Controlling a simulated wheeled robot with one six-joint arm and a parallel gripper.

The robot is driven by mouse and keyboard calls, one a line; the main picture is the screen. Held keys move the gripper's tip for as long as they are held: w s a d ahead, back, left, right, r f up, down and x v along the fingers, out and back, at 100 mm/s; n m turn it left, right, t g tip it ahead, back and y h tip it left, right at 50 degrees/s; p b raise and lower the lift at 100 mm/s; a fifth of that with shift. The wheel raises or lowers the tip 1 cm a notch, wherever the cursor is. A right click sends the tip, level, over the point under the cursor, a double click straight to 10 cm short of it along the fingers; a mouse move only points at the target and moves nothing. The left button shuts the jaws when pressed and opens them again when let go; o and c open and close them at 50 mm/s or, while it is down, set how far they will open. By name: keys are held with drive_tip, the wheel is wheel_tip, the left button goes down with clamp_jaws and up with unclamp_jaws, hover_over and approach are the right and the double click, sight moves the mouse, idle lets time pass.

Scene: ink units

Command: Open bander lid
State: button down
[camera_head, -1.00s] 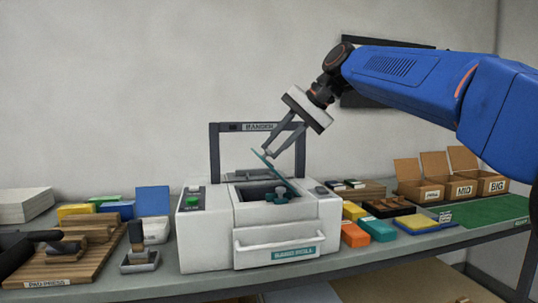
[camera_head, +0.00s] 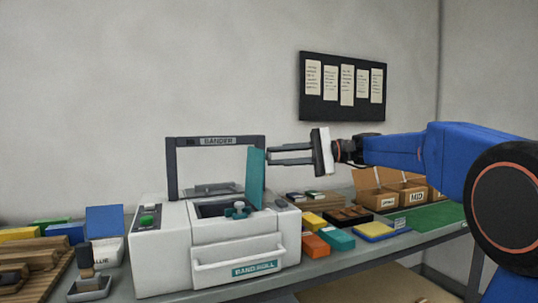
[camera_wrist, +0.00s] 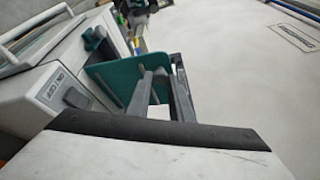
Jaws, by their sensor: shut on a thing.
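The bander (camera_head: 160,245) is a white machine with a dark arch labelled BANDER. Its teal lid (camera_head: 256,182) stands nearly upright at the right side of the open top well. My gripper (camera_head: 269,156) reaches in level from the right and is shut on the lid near its upper edge. In the wrist view the lid (camera_wrist: 112,82) lies at the tips of my gripper (camera_wrist: 160,76); the exact contact is partly hidden by the fingers. A teal knob (camera_head: 238,208) shows in the open well.
A white handle (camera_head: 238,254) and a BAND ROLL label are on the bander's front. Orange and teal blocks (camera_head: 338,238), a yellow pad and cardboard boxes (camera_head: 378,188) stand to the right. Wooden boards and a blue block (camera_head: 104,222) are at the left. The wall behind is clear above the bander.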

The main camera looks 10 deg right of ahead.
drive_tip(key=shift+w+d+f+y, duration=0.2)
drive_tip(key=shift+d+f+y, duration=0.15)
drive_tip(key=shift+d+y, duration=0.35)
drive_tip(key=c, duration=1.6)
unclamp_jaws()
drive_tip(key=d, duration=0.5)
drive_tip(key=s+d, duration=0.1)
drive_tip(key=d, duration=1.1)
drive_tip(key=shift+s+d+f, duration=0.2)
drive_tip(key=shift+f, duration=0.15)
drive_tip(key=shift+m, duration=0.3)
